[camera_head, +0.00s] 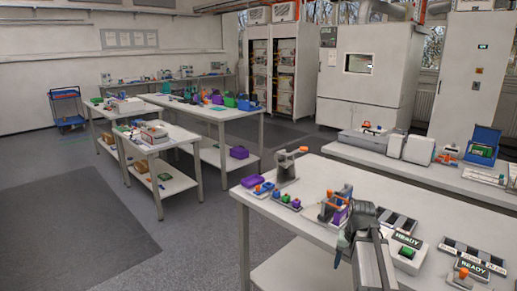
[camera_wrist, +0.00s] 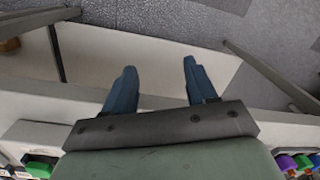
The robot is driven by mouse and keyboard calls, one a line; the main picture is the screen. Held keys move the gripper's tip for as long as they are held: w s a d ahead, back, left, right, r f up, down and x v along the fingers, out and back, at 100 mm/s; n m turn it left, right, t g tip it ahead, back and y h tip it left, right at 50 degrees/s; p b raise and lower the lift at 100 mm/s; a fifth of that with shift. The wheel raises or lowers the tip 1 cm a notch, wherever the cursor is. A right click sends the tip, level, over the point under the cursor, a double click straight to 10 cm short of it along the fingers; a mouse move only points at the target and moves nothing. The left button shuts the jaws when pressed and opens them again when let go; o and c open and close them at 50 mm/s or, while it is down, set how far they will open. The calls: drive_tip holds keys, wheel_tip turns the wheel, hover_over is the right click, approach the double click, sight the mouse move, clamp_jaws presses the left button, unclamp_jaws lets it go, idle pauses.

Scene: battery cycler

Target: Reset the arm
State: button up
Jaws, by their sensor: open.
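My gripper (camera_wrist: 158,80) shows in the wrist view with its two blue fingers spread apart and nothing between them. Below the fingers in that view are the table's edge, a lower shelf and the grey floor. In the head view my gripper and wrist stand at the front edge of the near white table (camera_head: 380,183), in front of the devices there.
On the near table are a clamp-like device (camera_head: 286,167) with an orange knob, a purple block (camera_head: 252,181) and units with "READY" displays (camera_head: 404,240). More benches stand behind and left. A blue cart (camera_head: 66,108) is at the far left. Open floor (camera_head: 70,220) lies left.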

drive_tip(key=s+a+f+n+g, duration=0.15)
drive_tip(key=s+f, duration=0.35)
drive_tip(key=f, duration=0.5)
drive_tip(key=s+a+f+g, duration=0.1)
drive_tip(key=s+a+f, duration=0.25)
drive_tip(key=f, duration=0.65)
drive_tip(key=s+a+f+n+g, duration=0.1)
drive_tip(key=s+a+f, duration=0.1)
drive_tip(key=s+f, duration=0.55)
drive_tip(key=s+a+f+n+g, duration=0.1)
drive_tip(key=s+a+f, duration=0.1)
drive_tip(key=s+f, duration=0.7)
drive_tip(key=s+a+f+n+g, duration=0.1)
drive_tip(key=s+a+f+g, duration=0.1)
drive_tip(key=s+f, duration=0.7)
drive_tip(key=s, duration=0.6)
drive_tip(key=shift+s+a+f+h, duration=0.25)
drive_tip(key=shift+s+f+h, duration=0.1)
drive_tip(key=shift+f+h, duration=0.05)
